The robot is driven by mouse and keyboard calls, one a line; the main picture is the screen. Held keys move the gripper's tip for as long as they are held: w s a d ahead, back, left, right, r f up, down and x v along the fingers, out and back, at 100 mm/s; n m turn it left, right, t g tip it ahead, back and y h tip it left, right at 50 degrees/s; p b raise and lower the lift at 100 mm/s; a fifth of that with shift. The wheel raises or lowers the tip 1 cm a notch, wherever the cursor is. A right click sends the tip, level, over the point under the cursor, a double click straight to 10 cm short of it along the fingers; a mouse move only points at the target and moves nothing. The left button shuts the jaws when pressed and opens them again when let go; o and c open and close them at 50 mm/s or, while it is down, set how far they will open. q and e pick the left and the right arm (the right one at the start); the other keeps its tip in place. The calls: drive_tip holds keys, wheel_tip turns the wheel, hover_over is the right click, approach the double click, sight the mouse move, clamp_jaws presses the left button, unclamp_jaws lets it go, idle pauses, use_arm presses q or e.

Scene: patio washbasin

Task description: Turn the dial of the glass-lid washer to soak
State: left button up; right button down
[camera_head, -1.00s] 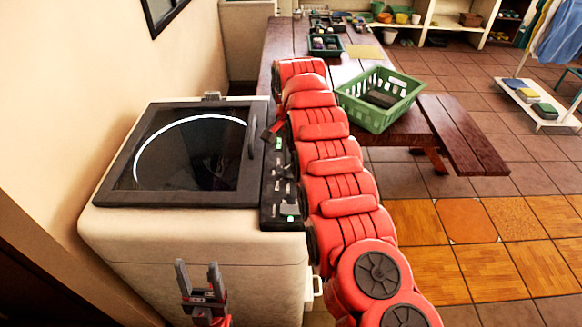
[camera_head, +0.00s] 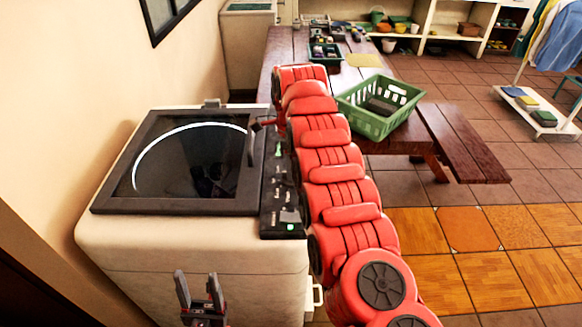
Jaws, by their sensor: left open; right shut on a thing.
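The glass-lid washer (camera_head: 190,240) stands at left, its dark-framed lid (camera_head: 180,206) closed. Its black control panel (camera_head: 281,190) runs along the right side, with small lit and pale marks. My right gripper (camera_head: 262,124) is at the panel's far end, near the top of the lid handle (camera_head: 251,147). It is small and partly hidden by my red arm. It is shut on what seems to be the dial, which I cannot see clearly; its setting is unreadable. My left gripper (camera_head: 200,292) is open and empty in front of the washer, fingers pointing up.
A wooden table (camera_head: 290,48) behind holds a green basket (camera_head: 372,122) and dark trays. A bench (camera_head: 462,145) stands to its right. My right arm passes close along the panel's right side. A wall is close on the left; the tiled floor at right is clear.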

drive_tip(key=m, duration=0.6)
idle(0.6)
drive_tip(key=c, duration=0.8)
unclamp_jaws()
